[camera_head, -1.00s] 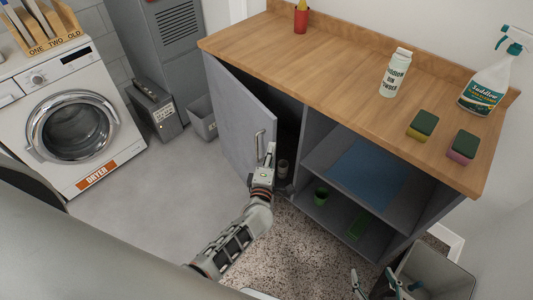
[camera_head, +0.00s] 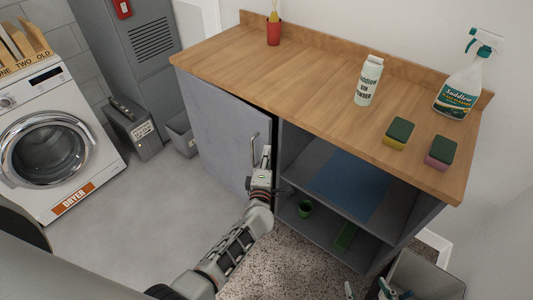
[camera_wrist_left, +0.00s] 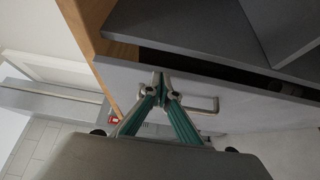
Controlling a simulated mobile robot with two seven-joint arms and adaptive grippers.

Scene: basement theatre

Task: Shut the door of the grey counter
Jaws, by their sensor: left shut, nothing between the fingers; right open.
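The grey counter has a wooden top (camera_head: 310,85) and a grey door (camera_head: 220,125) on its left side. The door is almost shut; a narrow dark gap shows along its free edge, also in the left wrist view (camera_wrist_left: 245,85). Its bar handle (camera_head: 253,150) is near that edge. My left gripper (camera_head: 266,152) is shut and empty, its fingertips at the door's front beside the handle; I cannot tell if they touch. In the left wrist view its teal fingers (camera_wrist_left: 160,82) meet in front of the door. My right gripper (camera_head: 368,290) is open, low at the bottom edge.
A powder bottle (camera_head: 368,82), spray bottle (camera_head: 460,90), two sponges (camera_head: 398,134) and a red cup (camera_head: 273,32) stand on top. A grey bin (camera_head: 430,275) is at lower right.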

